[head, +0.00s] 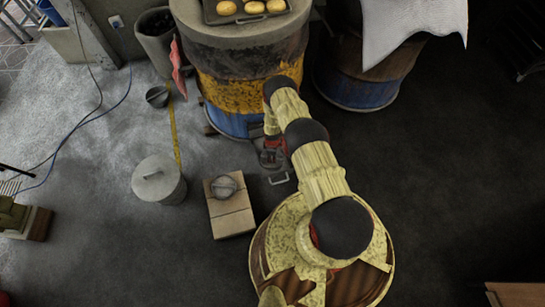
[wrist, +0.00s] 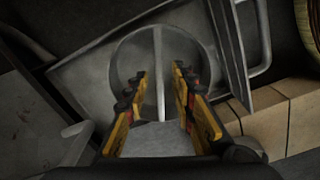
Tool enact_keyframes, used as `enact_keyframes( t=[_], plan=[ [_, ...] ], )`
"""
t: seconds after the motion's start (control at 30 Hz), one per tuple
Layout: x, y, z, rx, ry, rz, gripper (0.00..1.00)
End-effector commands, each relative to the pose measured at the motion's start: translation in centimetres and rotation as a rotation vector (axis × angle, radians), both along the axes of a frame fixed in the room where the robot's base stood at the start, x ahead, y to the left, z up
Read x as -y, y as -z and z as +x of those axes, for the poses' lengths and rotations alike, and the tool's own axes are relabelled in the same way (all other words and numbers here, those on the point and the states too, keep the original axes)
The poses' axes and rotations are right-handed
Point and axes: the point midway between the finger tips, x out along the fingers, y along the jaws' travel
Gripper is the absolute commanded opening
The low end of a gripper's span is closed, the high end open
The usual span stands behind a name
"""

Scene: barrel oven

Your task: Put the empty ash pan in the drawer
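An open drawer (wrist: 90,75), a grey metal tray with a bar handle (wrist: 262,40), sticks out low at the barrel oven's base; its handle also shows in the head view (head: 279,181). A round grey pan (wrist: 125,58) with a straight bar across its middle appears to sit within the drawer's outline in the wrist view. My gripper (wrist: 160,72) is over this pan. Its fingers are apart, one on each side of the bar, with visible gaps. I cannot tell how deep the fingers reach. In the head view my arm partly hides drawer and gripper.
The barrel oven (head: 240,95) bears a tray of buns. Pale blocks (head: 232,218) beside the drawer carry another round grey vessel (head: 225,187). A lidded grey bin (head: 158,180) and a small dark bucket (head: 157,97) stand left.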

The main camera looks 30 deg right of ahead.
Motion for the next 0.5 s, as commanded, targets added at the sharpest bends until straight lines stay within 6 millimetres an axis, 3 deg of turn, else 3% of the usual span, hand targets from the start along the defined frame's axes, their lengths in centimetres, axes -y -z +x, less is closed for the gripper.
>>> enact_keyframes(
  t=[0.27,0.5],
  plan=[
    [0.0,-0.7,0.1,0.001,0.0,-0.001,0.25],
    [0.0,-5.3,0.2,0.001,0.0,0.0,0.25]
  ],
)
